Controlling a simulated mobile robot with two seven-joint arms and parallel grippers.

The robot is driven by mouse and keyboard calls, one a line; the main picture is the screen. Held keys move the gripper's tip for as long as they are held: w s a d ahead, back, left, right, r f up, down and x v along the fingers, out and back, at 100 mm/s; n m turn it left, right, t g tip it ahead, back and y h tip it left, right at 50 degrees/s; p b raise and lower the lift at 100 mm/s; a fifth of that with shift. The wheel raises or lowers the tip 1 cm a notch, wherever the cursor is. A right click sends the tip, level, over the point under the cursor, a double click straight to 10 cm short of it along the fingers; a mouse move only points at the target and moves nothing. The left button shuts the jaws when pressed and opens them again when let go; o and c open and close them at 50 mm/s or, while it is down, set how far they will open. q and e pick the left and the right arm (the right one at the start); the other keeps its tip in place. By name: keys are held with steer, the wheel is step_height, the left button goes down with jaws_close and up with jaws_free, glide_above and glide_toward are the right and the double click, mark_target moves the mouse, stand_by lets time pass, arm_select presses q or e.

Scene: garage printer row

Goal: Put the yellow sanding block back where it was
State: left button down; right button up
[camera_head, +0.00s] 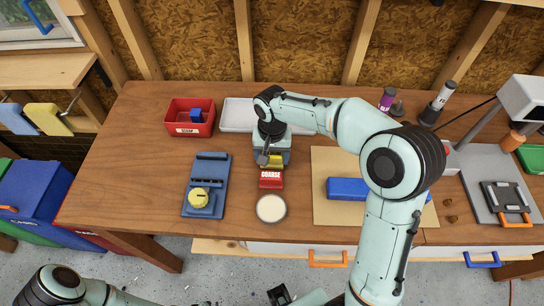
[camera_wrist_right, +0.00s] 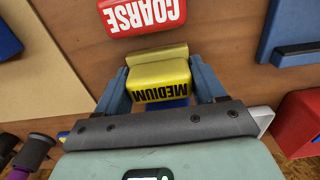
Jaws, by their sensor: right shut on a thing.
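The yellow sanding block (camera_wrist_right: 161,80), marked MEDIUM, sits between the two blue fingers of my right gripper (camera_wrist_right: 160,87), which is shut on it. In the head view the gripper (camera_head: 272,152) points down over the table and the block (camera_head: 273,161) shows only partly below it. The red block (camera_head: 270,179), marked COARSE, lies just in front of the yellow one, with a small gap in the wrist view. A sliver of blue (camera_wrist_right: 180,103) shows beyond the yellow block. Whether the yellow block touches the table is unclear.
A round pale disc (camera_head: 271,208) lies in front of the red block. A red bin (camera_head: 181,127) and pale tray (camera_head: 237,115) are behind. A blue block (camera_head: 346,189) lies on a tan mat (camera_head: 325,160) at right.

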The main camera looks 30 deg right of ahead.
steer(key=shift+f, duration=0.25)
steer(key=shift+f, duration=0.2)
steer(key=o, duration=1.1)
arm_select(q)
steer(key=shift+f, duration=0.15)
arm_select(e)
steer(key=shift+r, duration=0.3)
step_height(320, 180, up, 11)
steer(key=shift+f+p, duration=0.15)
steer(key=shift+p, duration=0.6)
arm_select(q)
steer(key=shift+w+r, duration=0.3)
steer(key=shift+r, duration=0.25)
steer(key=shift+w+r, duration=0.3)
steer(key=shift+r, duration=0.25)
arm_select(e)
steer(key=shift+r, duration=0.55)
